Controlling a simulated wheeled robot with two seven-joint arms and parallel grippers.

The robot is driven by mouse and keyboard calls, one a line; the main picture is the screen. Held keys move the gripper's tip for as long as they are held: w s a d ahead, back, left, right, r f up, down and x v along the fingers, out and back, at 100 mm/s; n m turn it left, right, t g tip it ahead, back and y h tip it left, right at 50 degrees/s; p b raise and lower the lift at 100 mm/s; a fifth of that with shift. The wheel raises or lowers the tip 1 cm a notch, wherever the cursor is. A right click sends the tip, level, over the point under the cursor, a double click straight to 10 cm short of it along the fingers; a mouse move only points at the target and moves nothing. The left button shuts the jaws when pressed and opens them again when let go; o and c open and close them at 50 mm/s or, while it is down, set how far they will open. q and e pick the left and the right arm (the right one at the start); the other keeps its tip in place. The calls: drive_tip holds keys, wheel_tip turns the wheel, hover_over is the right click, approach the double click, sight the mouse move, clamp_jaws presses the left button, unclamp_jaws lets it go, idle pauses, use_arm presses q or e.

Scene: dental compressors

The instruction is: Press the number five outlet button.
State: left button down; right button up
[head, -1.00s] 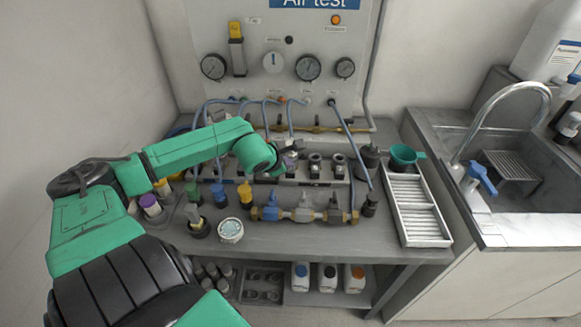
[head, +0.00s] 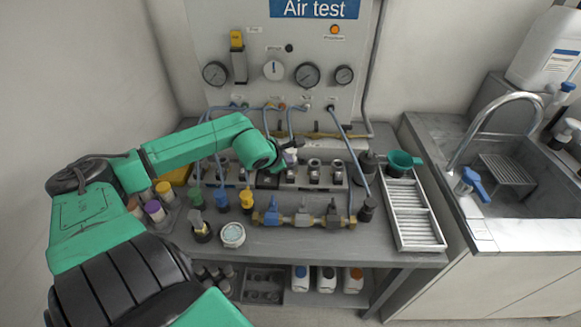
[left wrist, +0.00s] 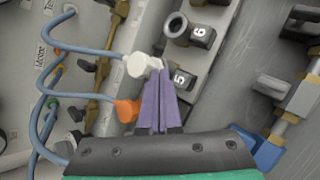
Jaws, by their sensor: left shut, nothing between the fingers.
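The number five outlet block (left wrist: 183,79) shows in the left wrist view. Its "5" label is just right of my purple fingers, and the fingers hide much of the block. The number six outlet (left wrist: 195,34), with a dark round ring, stands above it in that view. My left gripper (left wrist: 155,68) is shut and empty, its tips over or beside the five outlet; contact cannot be told. In the head view my left gripper (head: 290,157) is at the outlet row, left of an uncovered outlet (head: 314,171). The numbers are unreadable there. My right gripper is not in view.
Blue hoses (head: 291,123) run from the Air test panel (head: 255,45) behind the row. A white connector (left wrist: 141,65) and an orange connector (left wrist: 127,109) appear near my fingers. A valve manifold (head: 303,219) lies in front. A slatted tray (head: 411,205) stands right.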

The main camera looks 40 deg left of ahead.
use_arm(q)
drive_tip(key=shift+r+p, duration=1)
drive_tip(key=shift+r, duration=0.6)
drive_tip(key=shift+f, duration=0.1)
